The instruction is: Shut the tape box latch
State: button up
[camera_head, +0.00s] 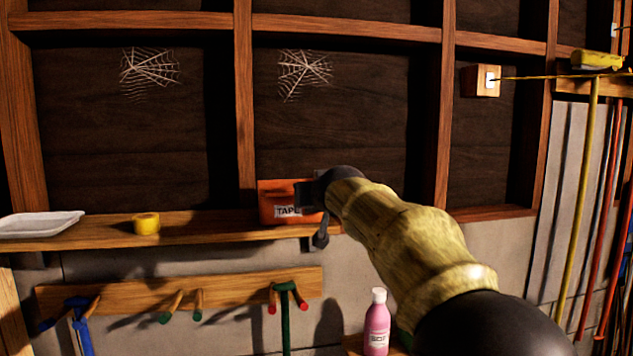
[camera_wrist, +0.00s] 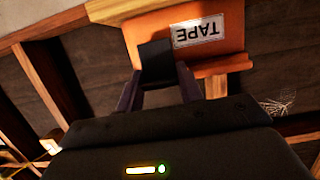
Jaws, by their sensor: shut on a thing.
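The orange tape box (camera_head: 275,190) stands on the wooden wall shelf, with a white "TAPE" label on its front. In the wrist view the box (camera_wrist: 210,57) appears upside down. My gripper (camera_head: 308,196) is at the right part of the box's front, beside the label. In the wrist view my gripper (camera_wrist: 158,78) has its two fingers around a dark, square piece at the box front, which looks like the latch (camera_wrist: 156,56). The fingers are shut on it. My wrist hides the right end of the box in the head view, so I cannot tell whether the latch is fastened.
A yellow tape roll (camera_head: 146,223) and a white tray (camera_head: 40,224) sit on the shelf (camera_head: 200,228) to the left. Below is a peg rail (camera_head: 230,288) with hanging tools. A pink bottle (camera_head: 377,322) stands below my arm. Long-handled tools (camera_head: 588,190) hang at the right.

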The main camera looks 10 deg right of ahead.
jog(key=shift+w+r+g+p, duration=0.1)
jog(key=shift+r+g+p, duration=0.05)
jog(key=shift+g+p, duration=0.2)
jog(key=o, duration=0.9)
jog(key=shift+o, duration=0.4)
jog(key=shift+d, duration=0.15)
